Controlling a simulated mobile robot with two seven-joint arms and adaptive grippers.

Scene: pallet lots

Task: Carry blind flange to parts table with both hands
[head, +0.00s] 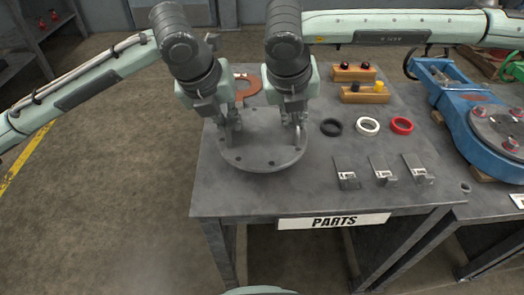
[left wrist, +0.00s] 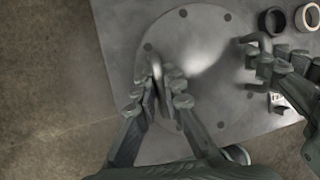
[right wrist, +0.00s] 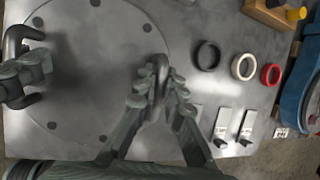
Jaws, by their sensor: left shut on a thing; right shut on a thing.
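The blind flange (head: 262,150) is a grey round plate with bolt holes around its rim and two upright lifting loops. It is over the left part of the parts table (head: 330,200); I cannot tell whether it touches the top. My left gripper (head: 230,122) is shut on the left loop, which shows between its fingers in the left wrist view (left wrist: 158,85). My right gripper (head: 298,118) is shut on the right loop, also seen in the right wrist view (right wrist: 158,88). The flange looks about level.
Wooden blocks (head: 364,94) sit at the back. A blue fixture (head: 470,120) stands at the right.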

